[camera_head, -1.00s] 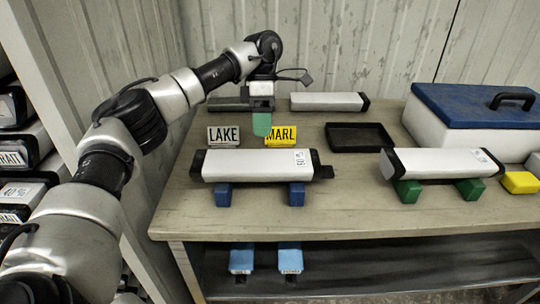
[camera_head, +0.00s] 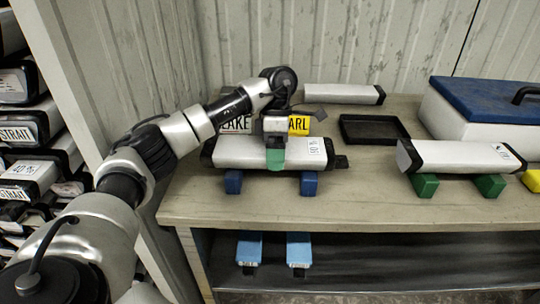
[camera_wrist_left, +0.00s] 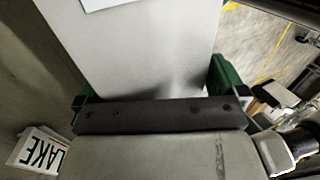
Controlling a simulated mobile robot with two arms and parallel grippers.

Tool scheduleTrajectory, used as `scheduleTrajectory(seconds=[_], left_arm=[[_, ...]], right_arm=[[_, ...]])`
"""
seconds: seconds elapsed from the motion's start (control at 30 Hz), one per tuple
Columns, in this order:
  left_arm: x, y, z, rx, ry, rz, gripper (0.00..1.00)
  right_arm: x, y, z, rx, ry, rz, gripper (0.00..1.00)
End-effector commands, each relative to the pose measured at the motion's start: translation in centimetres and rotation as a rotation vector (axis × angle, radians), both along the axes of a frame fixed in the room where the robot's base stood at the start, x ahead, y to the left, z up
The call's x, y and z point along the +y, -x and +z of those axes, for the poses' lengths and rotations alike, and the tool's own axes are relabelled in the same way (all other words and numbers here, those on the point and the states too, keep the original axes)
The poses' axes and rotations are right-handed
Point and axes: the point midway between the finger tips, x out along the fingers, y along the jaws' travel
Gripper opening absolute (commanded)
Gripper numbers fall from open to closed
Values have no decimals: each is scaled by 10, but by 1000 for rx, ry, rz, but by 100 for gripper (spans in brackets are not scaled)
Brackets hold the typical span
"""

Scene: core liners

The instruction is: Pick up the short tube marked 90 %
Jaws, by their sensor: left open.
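A silver tube (camera_head: 236,151) with black ends lies across two blue blocks on the table. Its white label (camera_head: 314,148) is turned sideways and too small to read surely. A second silver tube (camera_head: 450,156) lies on two green blocks to the right; its small label (camera_head: 503,152) is also unclear. My left gripper (camera_head: 275,158), with green fingers, is down over the middle of the tube on the blue blocks. In the left wrist view my open left gripper (camera_wrist_left: 152,88) has a green finger on each side of a silver tube surface (camera_wrist_left: 140,45). My right gripper is out of view.
LAKE (camera_head: 236,125) and MARL (camera_head: 299,125) signs stand behind the near tube. A black tray (camera_head: 372,140), another silver tube (camera_head: 343,94) and a blue-lidded box (camera_head: 470,125) are further back. A rack of tubes (camera_head: 20,130) stands at left.

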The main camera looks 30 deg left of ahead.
Motion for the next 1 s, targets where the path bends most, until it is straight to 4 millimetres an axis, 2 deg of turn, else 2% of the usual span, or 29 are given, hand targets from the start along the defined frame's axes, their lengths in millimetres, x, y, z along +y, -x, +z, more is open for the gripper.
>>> scheduleTrajectory(seconds=[0.13, 0.57, 1.0], left_arm=[[0, 0, 0, 0, 0, 0, 100], [0, 0, 0, 0, -1, 2, 34], [0, -1, 11, -5, 2, 1, 34]], right_arm=[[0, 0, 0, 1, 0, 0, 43], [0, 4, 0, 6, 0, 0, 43], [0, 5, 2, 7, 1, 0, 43]])
